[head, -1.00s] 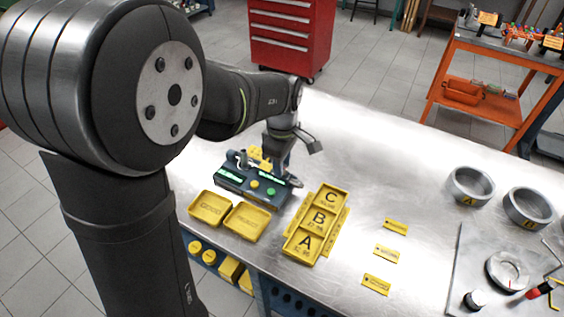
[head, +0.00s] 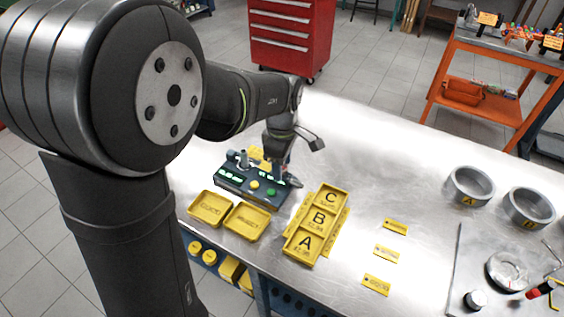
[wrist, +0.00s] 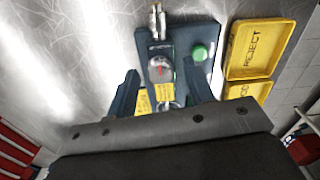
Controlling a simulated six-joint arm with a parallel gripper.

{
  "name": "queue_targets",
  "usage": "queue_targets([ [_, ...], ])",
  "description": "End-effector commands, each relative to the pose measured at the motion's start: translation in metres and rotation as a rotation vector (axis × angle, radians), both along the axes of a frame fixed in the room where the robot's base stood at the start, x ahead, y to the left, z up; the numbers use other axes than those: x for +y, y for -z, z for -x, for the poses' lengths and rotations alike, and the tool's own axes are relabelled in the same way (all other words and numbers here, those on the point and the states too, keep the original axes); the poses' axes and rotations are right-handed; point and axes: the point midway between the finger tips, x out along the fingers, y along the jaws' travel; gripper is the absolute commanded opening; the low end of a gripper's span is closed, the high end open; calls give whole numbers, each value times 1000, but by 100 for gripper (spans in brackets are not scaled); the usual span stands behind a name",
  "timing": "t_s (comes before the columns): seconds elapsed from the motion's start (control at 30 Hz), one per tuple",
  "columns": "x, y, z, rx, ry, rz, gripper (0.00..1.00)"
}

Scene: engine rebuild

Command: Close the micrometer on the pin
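The micrometer station is a dark blue base (head: 228,184) with lit green displays, a yellow button and a green button (head: 271,192). A metal micrometer (head: 239,158) stands on its back left part. In the wrist view, the green button (wrist: 199,52) shows beside a round dial with a red mark (wrist: 160,68). A bright metal cylindrical part (wrist: 157,20) lies beyond the dial; I cannot tell whether it is the pin. My gripper (wrist: 163,84) is open above the station, its two dark fingers apart with nothing gripped. The gap at the micrometer's jaws is not clear.
Two yellow trays, one marked REJECT (wrist: 256,50), lie beside the station. A yellow tray lettered A, B, C (head: 317,222) is to its right, then several yellow labels (head: 386,252). Metal rings (head: 470,185) stand farther right.

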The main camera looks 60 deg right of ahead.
Motion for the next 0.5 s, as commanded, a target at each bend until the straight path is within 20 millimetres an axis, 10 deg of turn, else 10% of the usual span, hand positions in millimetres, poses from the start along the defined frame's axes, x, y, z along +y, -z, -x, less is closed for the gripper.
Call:
queue_targets([
  [0.27, 0, -6, 0, 0, 0, 0, 48],
  [0.5, 0, -51, 0, -1, 0, 4, 48],
])
